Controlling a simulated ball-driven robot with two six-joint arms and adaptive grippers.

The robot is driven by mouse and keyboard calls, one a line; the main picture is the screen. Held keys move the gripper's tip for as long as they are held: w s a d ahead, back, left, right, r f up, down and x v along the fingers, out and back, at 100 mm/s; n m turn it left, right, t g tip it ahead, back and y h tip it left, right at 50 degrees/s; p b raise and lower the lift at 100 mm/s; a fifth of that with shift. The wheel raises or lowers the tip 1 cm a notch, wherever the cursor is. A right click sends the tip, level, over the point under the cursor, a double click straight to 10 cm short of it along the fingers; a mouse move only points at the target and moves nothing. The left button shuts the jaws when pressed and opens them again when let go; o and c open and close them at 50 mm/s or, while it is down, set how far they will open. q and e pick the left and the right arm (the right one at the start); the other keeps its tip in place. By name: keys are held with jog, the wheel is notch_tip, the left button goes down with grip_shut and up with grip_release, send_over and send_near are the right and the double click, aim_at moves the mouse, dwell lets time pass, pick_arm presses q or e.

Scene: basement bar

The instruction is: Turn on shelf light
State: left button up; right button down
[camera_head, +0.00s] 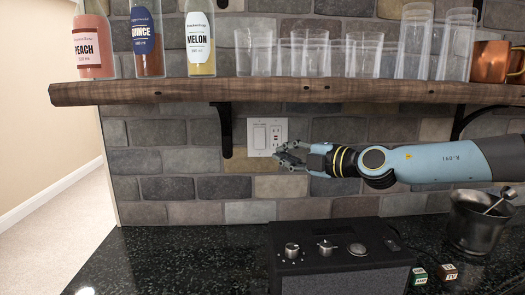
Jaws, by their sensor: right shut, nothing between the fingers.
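A white wall plate (267,136) is fixed to the stone wall below the wooden shelf. A wide light switch (259,137) fills its left half, and an outlet (277,135) is in its right half. My right gripper (279,155) is shut and empty. Its fingertips are at the lower right part of the plate, below the outlet. I cannot tell whether they touch the plate. My right arm reaches in from the right edge. My left gripper does not show. No lamp under the shelf can be made out.
The wooden shelf (180,91) holds bottles, glasses and copper mugs (490,62). A dark shelf bracket (226,130) is left of the plate. On the black counter (180,265) stand a black radio-like box (340,262), a metal bucket (475,225) and small blocks (447,272).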

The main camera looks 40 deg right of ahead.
aim_at(260, 138)
jog(key=w+d+b, duration=0.1)
jog(key=w, duration=0.8)
jog(key=shift+w+d+f, duration=0.2)
jog(key=shift+w+f, duration=0.1)
jog(key=shift+f, duration=0.05)
